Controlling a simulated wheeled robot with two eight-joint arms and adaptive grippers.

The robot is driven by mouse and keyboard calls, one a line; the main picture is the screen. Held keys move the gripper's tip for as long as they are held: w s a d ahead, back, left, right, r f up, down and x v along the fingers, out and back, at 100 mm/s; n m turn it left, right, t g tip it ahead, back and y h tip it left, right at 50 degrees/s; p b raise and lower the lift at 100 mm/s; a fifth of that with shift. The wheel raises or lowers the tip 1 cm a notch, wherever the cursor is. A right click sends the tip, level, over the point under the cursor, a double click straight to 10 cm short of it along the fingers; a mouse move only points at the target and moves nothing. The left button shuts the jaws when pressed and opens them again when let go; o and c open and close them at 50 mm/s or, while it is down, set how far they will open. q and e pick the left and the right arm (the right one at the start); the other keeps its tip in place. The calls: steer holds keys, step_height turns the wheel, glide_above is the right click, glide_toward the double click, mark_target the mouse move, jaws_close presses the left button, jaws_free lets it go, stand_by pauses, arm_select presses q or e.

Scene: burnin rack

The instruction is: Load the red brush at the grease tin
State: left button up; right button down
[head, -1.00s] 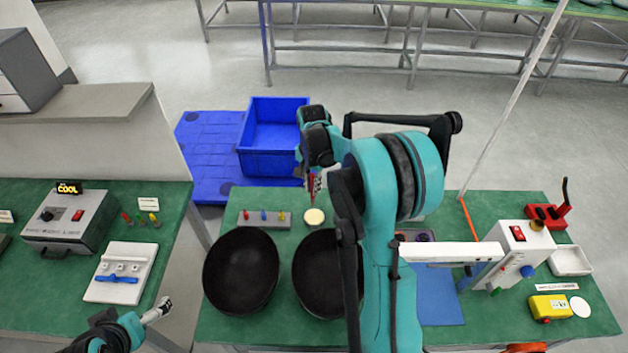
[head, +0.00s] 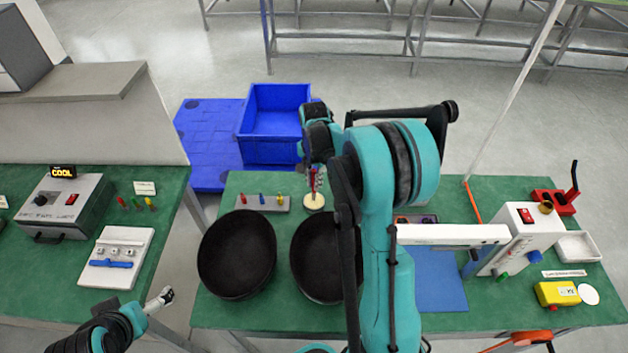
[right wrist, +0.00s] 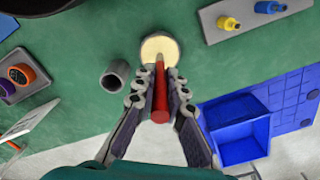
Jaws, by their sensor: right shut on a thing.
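My right gripper (head: 314,184) is shut on the red brush (right wrist: 160,95), with the brush's red handle between the two fingers in the right wrist view. The brush points at the grease tin (head: 314,202), a small round tin with a pale cream top. In the right wrist view the brush's tip overlaps the tin's top (right wrist: 157,47); I cannot tell whether it touches the grease. My left gripper (head: 160,299) is at the lower left, beside the left bench and away from the tin; its finger opening is too small to tell.
A grey holder (head: 262,204) with red, blue and yellow pieces lies left of the tin. Two black bowls (head: 237,255) (head: 317,260) stand in front. A grey cylinder (right wrist: 117,74) stands near the tin. A blue crate (head: 270,150) is beyond the table edge.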

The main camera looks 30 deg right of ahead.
mark_target(314, 170)
steer(key=shift+f+b, duration=0.5)
steer(key=shift+f, duration=0.1)
stand_by(1.7)
steer(key=shift+r+p, duration=2.45)
steer(key=shift+r, duration=1.05)
